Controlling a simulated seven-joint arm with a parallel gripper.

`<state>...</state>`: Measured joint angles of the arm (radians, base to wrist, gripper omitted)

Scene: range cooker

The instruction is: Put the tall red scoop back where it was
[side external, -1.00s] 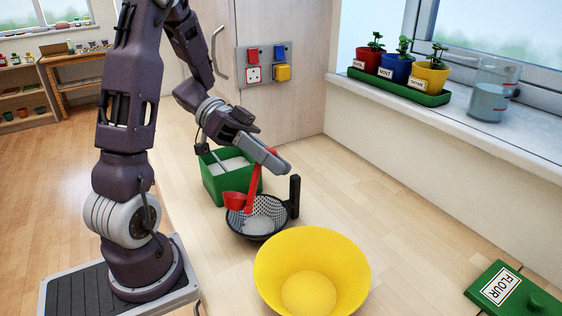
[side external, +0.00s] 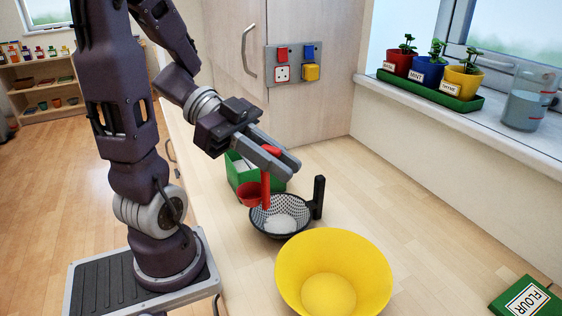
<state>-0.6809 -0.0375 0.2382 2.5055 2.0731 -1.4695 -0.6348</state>
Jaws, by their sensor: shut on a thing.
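My gripper (side external: 280,160) is shut on the upper handle of the red scoop (side external: 266,188). The scoop hangs with its handle near upright and its cup low on the left. The cup appears in front of the green box (side external: 279,184) and at the left rim of the sieve (side external: 262,222). I cannot tell whether it touches either. The green box holds something white and is partly hidden by my gripper and the scoop. The black-and-white sieve has a black upright handle and a white heap inside. What the cup holds is hidden.
A large yellow bowl (side external: 375,270) stands in front of the sieve. A green lid marked FLOUR (side external: 528,300) lies at the lower right. Potted herbs in a green tray (side external: 440,95) and a jug (side external: 524,112) stand on the sill. The worktop right of the sieve is clear.

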